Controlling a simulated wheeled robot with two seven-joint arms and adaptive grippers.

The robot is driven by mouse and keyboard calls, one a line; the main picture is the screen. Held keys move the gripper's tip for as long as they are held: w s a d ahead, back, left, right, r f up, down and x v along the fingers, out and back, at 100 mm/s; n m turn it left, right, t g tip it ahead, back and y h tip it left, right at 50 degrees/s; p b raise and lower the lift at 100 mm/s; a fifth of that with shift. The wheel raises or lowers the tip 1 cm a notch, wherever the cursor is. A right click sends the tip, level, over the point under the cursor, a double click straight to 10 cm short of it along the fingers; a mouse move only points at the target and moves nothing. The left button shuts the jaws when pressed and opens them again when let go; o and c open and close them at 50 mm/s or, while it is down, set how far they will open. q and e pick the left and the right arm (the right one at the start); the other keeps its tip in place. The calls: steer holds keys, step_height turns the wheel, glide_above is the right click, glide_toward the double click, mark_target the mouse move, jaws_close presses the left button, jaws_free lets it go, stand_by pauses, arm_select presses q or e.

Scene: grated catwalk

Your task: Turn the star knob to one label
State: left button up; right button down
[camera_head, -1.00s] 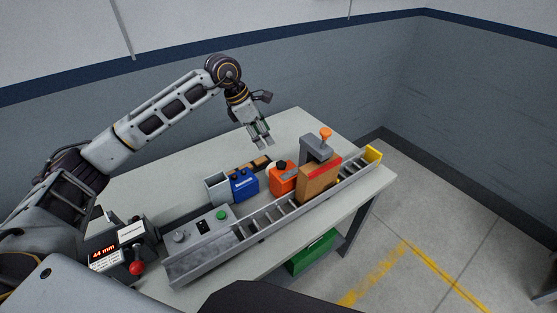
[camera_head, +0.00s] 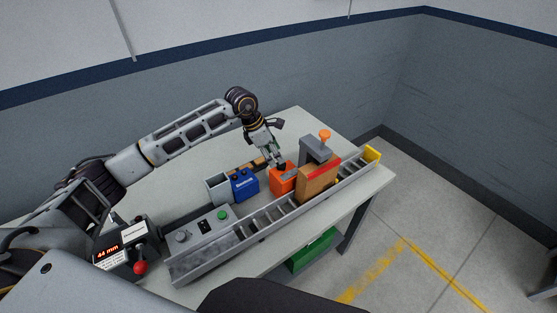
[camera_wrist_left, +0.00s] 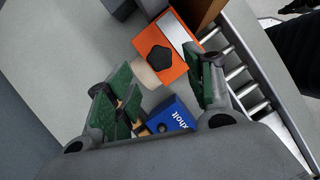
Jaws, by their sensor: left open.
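The black star knob (camera_wrist_left: 160,58) sits on top of an orange box (camera_wrist_left: 145,42) in the left wrist view. The orange box also shows in the head view (camera_head: 281,183), where my gripper hides most of its top. My left gripper (camera_head: 279,163) is right above the box, pointing down. In the left wrist view its green-padded fingers (camera_wrist_left: 165,86) are spread and empty, with the knob beyond the tips and apart from them. A pale round part (camera_wrist_left: 146,75) sticks out of the box's side. I cannot read any labels by the knob. My right gripper is not in view.
A blue box (camera_head: 244,184) stands left of the orange one. A roller conveyor (camera_head: 262,219) runs along the front. A panel with a green button (camera_head: 222,215) is left. The table's back is clear.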

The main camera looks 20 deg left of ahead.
mark_target(278, 164)
arm_select(q)
steer(key=shift+p+x, duration=0.45)
steer(key=shift+x, duration=2)
steer(key=c, duration=1)
